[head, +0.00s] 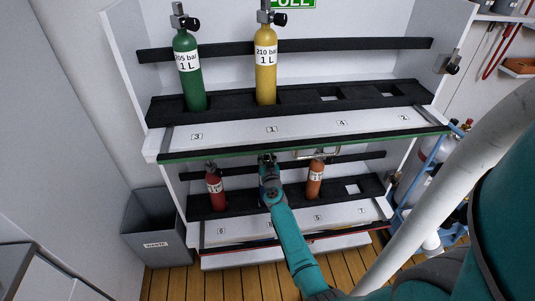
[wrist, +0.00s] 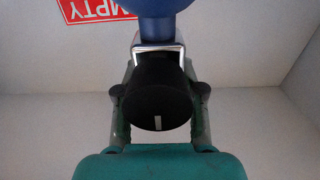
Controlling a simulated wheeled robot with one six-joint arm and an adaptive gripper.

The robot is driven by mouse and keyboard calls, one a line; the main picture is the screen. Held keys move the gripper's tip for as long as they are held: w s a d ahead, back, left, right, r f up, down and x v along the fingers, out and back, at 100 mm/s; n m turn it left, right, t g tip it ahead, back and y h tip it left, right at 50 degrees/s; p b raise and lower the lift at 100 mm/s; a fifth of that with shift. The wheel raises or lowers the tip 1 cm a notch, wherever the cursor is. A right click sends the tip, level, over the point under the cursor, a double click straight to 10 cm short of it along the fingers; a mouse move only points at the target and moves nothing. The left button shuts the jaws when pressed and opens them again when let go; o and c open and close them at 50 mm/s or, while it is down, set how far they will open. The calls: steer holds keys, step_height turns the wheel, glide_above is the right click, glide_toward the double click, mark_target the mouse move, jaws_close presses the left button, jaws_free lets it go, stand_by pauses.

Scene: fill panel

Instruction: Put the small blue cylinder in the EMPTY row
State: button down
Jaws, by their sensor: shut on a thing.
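The small blue cylinder (wrist: 165,7) shows at the top of the wrist view, with a metal valve block (wrist: 158,47) and a black knob (wrist: 155,92). My gripper (wrist: 160,95) is shut on the valve end, one finger at each side of the knob. In the head view my gripper (head: 268,162) reaches in under the upper shelf, at the lower row between a red cylinder (head: 216,190) and an orange cylinder (head: 314,182). A red EMPTY sign (wrist: 90,14) shows upside down in the wrist view. The cylinder's base is out of sight.
The upper row, under a green sign (head: 293,3), holds a green cylinder (head: 188,72) and a yellow cylinder (head: 265,65). The upper shelf's front edge (head: 220,153) overhangs the lower row. An open slot (head: 352,188) lies right of the orange cylinder. A waste bin (head: 157,228) stands left.

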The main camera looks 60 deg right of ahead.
steer(key=shift+d+r, duration=0.1)
steer(key=c, duration=0.7)
jaws_free()
steer(key=shift+f, duration=0.2)
